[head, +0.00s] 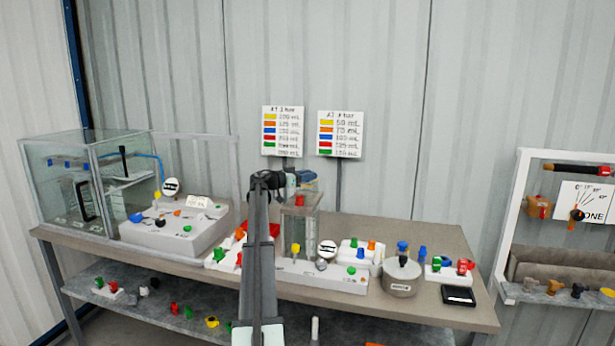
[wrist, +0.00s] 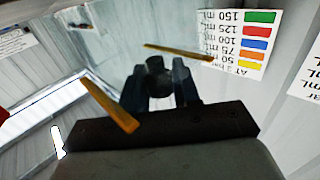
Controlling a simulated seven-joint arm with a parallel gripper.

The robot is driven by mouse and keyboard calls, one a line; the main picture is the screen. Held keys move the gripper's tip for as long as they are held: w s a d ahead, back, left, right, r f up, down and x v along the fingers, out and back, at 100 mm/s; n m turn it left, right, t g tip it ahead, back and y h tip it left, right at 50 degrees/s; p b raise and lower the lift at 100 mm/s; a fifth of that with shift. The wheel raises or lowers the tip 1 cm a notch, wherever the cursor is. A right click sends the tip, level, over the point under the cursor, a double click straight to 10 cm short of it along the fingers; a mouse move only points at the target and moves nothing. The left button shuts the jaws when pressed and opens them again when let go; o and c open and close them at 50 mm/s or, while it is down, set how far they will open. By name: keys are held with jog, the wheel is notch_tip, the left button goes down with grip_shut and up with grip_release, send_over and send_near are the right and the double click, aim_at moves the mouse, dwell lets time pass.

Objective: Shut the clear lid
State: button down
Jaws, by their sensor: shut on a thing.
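A clear upright box (head: 300,222) with a brownish top rim stands on the middle of the bench. In the wrist view my gripper (wrist: 159,85) is shut on a dark round knob-like piece (wrist: 158,66). Two orange-brown bars, (wrist: 110,105) and (wrist: 178,52), show near the fingers; I cannot tell whether they are lid edges. The lid itself is hard to make out, and my arm hides part of the area. A thin-framed clear panel (head: 237,160) stands upright beside the large glass case.
The large glass case (head: 92,180) is at the bench's left end, beside a grey unit (head: 165,238). A lidded pot (head: 402,277) and small coloured knobs stand to the right. Two label boards (head: 283,131) and (head: 340,134) stand behind.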

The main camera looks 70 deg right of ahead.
jog(key=shift+r, duration=0.25)
jog(key=a, duration=0.9)
jog(key=shift+a+r, duration=0.1)
jog(key=shift+a, duration=0.25)
jog(key=c, duration=1)
grip_release()
jog(key=shift+a, duration=0.15)
jog(key=shift+o, duration=0.7)
jog(key=v, duration=1.3)
jog(key=shift+w+a, duration=0.25)
jog(key=shift+w, duration=0.05)
